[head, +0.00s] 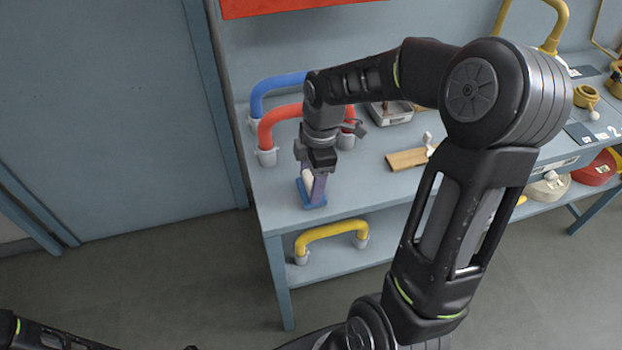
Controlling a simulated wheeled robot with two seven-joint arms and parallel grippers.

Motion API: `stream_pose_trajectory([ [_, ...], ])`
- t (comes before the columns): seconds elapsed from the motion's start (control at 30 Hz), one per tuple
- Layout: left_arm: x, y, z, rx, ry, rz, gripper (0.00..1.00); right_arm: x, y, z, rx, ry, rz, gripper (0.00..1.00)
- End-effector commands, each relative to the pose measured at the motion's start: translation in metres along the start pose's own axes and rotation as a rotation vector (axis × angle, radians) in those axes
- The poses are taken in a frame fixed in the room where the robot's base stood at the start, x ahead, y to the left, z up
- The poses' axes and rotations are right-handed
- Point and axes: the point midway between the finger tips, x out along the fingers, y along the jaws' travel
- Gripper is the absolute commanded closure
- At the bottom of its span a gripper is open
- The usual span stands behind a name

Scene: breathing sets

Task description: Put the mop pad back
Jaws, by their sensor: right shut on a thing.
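My right gripper (320,168) reaches down over the left end of the workbench, with its fingers shut on a thin purple upright piece (319,188). This may be the mop pad, but it is too small and partly hidden to be sure. A flat blue piece (314,203) lies directly below it at the bench's front edge. I cannot tell whether the purple piece is joined to the blue one or only touches it. A small white rounded part (308,179) shows beside the purple piece. My left gripper is out of view.
Blue (277,84) and red (279,113) curved pipes stand close behind the gripper. A tan block (407,160) lies to the right, near a grey tray (390,113). A yellow pipe (331,231) sits on the lower shelf. My right arm hides part of the bench.

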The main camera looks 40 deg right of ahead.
Motion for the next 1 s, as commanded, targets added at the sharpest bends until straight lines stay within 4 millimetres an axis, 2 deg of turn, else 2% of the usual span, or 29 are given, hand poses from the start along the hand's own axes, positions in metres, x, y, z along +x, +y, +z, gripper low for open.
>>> stream_pose_trajectory([
  [0.43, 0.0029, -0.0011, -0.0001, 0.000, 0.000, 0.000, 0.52, 0.0103, -0.0001, 0.0010, 0.000, 0.001, 0.000, 0.75],
  [0.47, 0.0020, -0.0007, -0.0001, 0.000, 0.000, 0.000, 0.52, 0.0093, -0.0001, 0.0009, 0.000, 0.001, 0.000, 0.35],
  [0.7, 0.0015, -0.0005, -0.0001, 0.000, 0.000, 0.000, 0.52, 0.0091, -0.0005, 0.0009, 0.000, 0.001, -0.001, 0.16],
  [1.0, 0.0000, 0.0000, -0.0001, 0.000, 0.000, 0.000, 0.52, 0.0072, -0.0007, 0.0008, 0.001, 0.001, -0.002, 0.15],
])
